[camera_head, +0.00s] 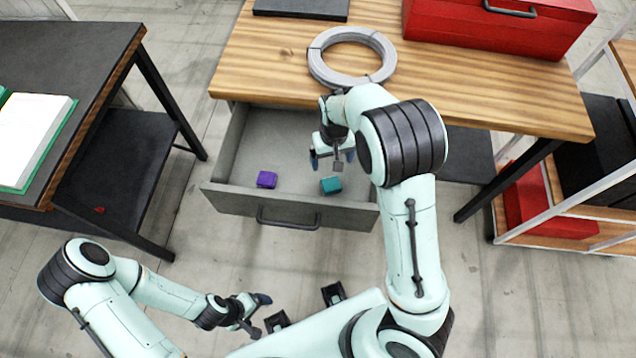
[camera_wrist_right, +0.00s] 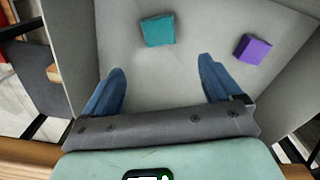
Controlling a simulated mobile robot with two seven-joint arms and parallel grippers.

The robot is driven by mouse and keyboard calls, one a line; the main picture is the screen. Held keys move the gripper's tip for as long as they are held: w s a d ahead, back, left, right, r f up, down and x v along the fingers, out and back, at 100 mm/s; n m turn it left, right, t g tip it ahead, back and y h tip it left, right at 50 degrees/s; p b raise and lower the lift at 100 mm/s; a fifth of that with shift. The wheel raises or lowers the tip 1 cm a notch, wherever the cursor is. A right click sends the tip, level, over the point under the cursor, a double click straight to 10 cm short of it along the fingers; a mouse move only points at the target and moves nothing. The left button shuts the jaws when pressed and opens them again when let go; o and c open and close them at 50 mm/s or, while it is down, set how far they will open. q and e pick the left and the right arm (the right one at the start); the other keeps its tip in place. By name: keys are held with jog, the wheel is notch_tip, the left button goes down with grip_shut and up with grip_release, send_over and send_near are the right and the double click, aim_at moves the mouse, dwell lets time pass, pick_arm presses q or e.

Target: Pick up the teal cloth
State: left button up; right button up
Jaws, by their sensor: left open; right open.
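The teal cloth (camera_head: 330,185) is a small folded block on the floor of the open grey drawer (camera_head: 290,214), near its front wall. It also shows in the right wrist view (camera_wrist_right: 158,30), ahead of the fingertips and a little left of the midline between them. My right gripper (camera_head: 332,158) is open and empty over the drawer, apart from the cloth; its blue fingers (camera_wrist_right: 160,88) spread wide in the wrist view. My left gripper (camera_head: 257,314) is open and empty, low in front of the drawer, away from the cloth.
A purple block (camera_head: 267,179) lies in the drawer left of the cloth. The wooden table (camera_head: 270,60) above carries a grey coil (camera_head: 322,74), a red toolbox (camera_head: 500,28) and a dark flat object (camera_head: 300,8). A dark table (camera_head: 70,60) stands left, a shelf (camera_head: 560,235) right.

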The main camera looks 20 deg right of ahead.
jog(key=b, duration=0.1)
send_over(331, 182)
notch_tip(331, 182, down, 8)
jog(key=shift+r, duration=0.1)
jog(key=shift+a+f, duration=0.1)
jog(key=shift+f, duration=2.7)
pick_arm(q)
jog(key=shift+s+f, duration=0.55)
jog(key=shift+f, duration=0.25)
pick_arm(e)
jog(key=c, duration=1.2)
jog(key=shift+c, duration=0.2)
